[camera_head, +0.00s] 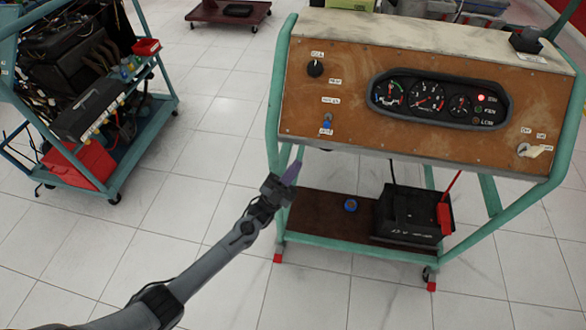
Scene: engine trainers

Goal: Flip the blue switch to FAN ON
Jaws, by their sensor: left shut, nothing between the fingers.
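A small blue switch (327,124) sits low on the left side of the brown trainer panel (385,60), with small white labels above and below it. The labels and the lever position are too small to read. My left gripper (297,160) is shut and empty. It appears just below and left of the switch in the picture, in front of the panel's lower left corner, apart from the switch. My right gripper does not show.
The panel carries a black knob (315,68), a gauge cluster (438,99) and a key switch (523,149). Below, a shelf holds a black battery (412,213). A loaded teal cart (150,125) stands at left. Open tiled floor lies between.

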